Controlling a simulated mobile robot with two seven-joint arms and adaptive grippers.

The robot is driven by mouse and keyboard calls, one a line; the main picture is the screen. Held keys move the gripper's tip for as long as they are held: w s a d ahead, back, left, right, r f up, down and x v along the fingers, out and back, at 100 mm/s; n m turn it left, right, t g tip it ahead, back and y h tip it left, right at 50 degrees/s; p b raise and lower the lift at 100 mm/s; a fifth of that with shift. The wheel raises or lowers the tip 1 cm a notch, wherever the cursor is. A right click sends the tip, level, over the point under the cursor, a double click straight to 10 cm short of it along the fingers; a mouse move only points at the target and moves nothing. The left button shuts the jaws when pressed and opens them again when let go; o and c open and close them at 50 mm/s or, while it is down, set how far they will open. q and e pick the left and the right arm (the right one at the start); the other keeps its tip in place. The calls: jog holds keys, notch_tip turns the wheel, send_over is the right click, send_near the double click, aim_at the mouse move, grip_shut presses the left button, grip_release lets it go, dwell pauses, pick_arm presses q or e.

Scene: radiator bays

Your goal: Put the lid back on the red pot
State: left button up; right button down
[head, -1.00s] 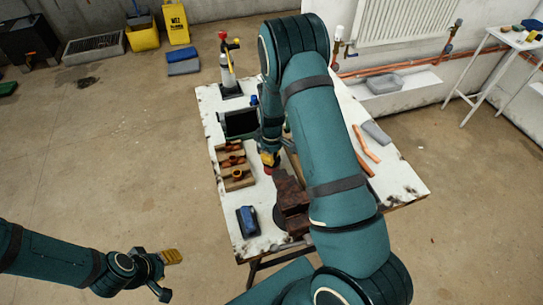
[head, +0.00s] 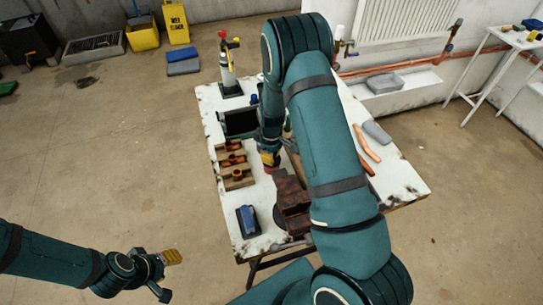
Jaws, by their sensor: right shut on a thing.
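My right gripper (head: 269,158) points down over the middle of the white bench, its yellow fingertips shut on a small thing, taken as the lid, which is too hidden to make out. A small patch of red (head: 270,170), perhaps the red pot, shows right under the fingertips. I cannot tell whether lid and pot touch. My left gripper (head: 170,262) is at the lower left, over bare floor, away from the bench. Its yellow finger pads show, but its opening is unclear.
On the bench (head: 262,200) are a brown vise (head: 291,205), wooden blocks with copper fittings (head: 234,172), a blue item (head: 248,220), a dark tray (head: 240,123), copper pipes (head: 366,145) and a grey block (head: 377,132). A torch-like stand (head: 228,70) is at the far left corner.

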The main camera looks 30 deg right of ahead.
dwell(0.3)
jog(key=shift+c, duration=1.5)
grip_release()
jog(key=shift+r, duration=0.15)
jog(key=shift+r+p, duration=2.2)
jog(key=shift+r, duration=1.2)
grip_shut()
